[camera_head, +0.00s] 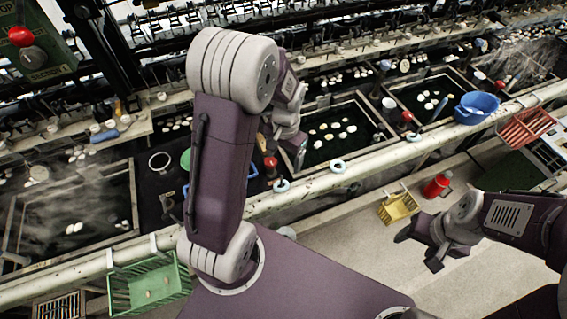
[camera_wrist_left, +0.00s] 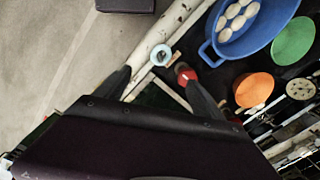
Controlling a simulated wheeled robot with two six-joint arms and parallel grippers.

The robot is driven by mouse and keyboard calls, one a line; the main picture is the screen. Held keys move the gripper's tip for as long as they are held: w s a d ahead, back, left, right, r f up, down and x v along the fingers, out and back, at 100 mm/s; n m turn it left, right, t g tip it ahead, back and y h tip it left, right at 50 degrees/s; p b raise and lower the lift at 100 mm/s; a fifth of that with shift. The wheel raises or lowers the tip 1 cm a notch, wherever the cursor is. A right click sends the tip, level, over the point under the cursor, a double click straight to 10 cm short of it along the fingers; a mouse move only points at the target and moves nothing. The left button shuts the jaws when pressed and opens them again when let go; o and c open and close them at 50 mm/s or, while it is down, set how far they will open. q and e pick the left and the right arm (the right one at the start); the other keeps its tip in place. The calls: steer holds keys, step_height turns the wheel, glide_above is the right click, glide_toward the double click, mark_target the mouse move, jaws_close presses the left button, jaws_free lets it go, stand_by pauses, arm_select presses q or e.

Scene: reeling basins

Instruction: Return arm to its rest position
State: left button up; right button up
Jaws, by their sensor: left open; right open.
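My left arm rises in front of the basins in the head view and bends over at the top. My left gripper (camera_head: 298,152) hangs past it above the pale front rail, partly hidden by the arm. In the left wrist view its two dark fingers (camera_wrist_left: 160,90) are spread, with nothing held between them. A red-topped handle (camera_wrist_left: 185,75) and a pale blue ring (camera_wrist_left: 161,55) show beyond the fingers; I cannot tell how far below they are. My right gripper (camera_head: 418,252) is open and empty over the floor at the right.
The pale rail (camera_head: 395,156) runs along the basins.

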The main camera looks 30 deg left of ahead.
stand_by(0.8)
arm_select(q)
steer(key=s+d+r+n+t, duration=0.1)
steer(key=s+d, duration=0.3)
steer(key=s, duration=0.5)
steer(key=shift+s+d+r+n+h, duration=0.25)
steer(key=shift+s+r+n+h, duration=0.05)
steer(key=shift+r+n, duration=0.35)
steer(key=shift+w, duration=0.15)
